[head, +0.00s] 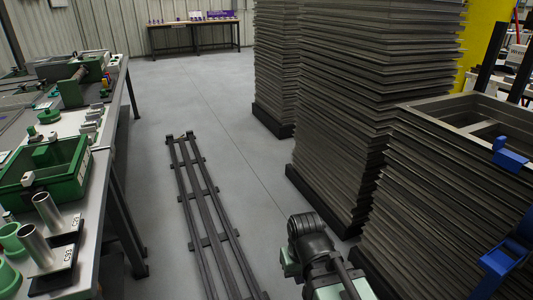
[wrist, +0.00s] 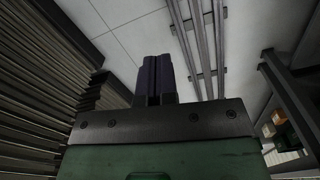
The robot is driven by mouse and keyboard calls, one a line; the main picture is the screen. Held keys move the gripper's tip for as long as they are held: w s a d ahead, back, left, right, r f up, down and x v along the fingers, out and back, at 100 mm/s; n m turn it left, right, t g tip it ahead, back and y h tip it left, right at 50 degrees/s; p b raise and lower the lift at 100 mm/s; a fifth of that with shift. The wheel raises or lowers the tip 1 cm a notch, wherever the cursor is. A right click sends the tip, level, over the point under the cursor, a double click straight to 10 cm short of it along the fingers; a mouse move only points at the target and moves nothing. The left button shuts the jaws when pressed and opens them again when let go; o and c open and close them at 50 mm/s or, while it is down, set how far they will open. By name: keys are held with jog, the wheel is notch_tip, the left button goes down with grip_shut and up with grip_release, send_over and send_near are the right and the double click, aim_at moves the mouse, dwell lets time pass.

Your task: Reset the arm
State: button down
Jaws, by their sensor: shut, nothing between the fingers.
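My gripper (wrist: 154,80) shows in the wrist view as two dark fingers close together above a grey plate and a green body. It is shut, with nothing between the fingers. It hangs over open floor near the rails, apart from the stacks and the table. In the head view my arm's upper part shows at the bottom, right of centre, in dark grey and pale green; my fingers are not seen there.
Floor rails (head: 205,210) run along the aisle. Tall stacks of dark frames (head: 335,100) stand on the right, with blue brackets (head: 510,155) on the nearest. A workbench (head: 108,150) on the left holds a green bin (head: 85,165) and metal cylinders. The aisle floor (head: 190,95) is clear farther back.

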jog(key=w+d+m, duration=0.1)
jog(key=d+m, duration=0.2)
jog(key=d, duration=0.6)
notch_tip(320, 180, up, 30)
jog(key=p, duration=3)
jog(key=shift+d+r, duration=0.25)
jog(key=shift+w, duration=0.1)
